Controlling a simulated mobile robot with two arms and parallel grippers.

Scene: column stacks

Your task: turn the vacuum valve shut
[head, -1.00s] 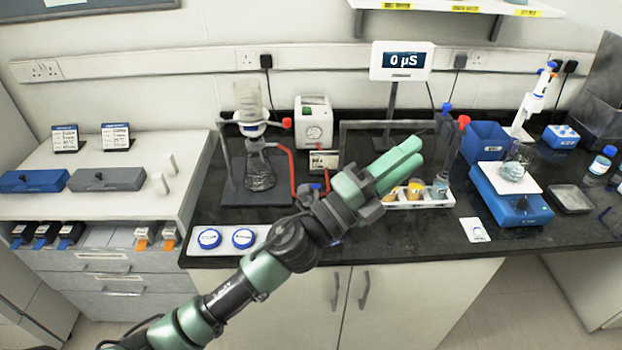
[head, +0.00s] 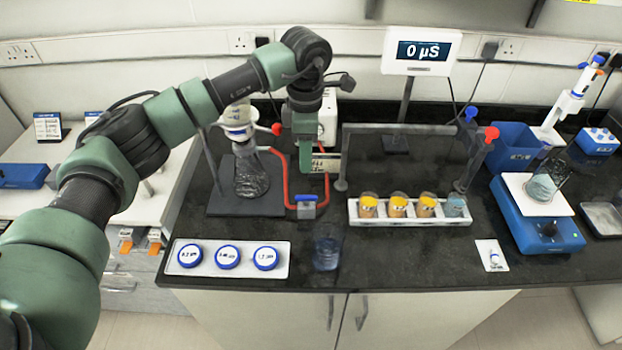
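A small valve with a blue handle (head: 306,199) sits on the red hose (head: 290,190) on the black bench, left of centre; I take it to be the vacuum valve. My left gripper (head: 305,170) points down and hangs just above and behind the valve in the picture. The fingers are seen edge-on and overlap, so their opening is unclear. I see no clear contact with the valve. The filter flask (head: 251,178) on its dark base stands left of the valve. The pump (head: 328,122) behind is mostly hidden by my arm. My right gripper is out of view.
A clear beaker (head: 327,252) stands in front of the valve. A white tray (head: 275,272) with three blue-lidded pots is at the front left. A rack (head: 400,221) of cups stands to the right, under a grey frame (head: 400,128). A blue balance (head: 535,235) is farther right.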

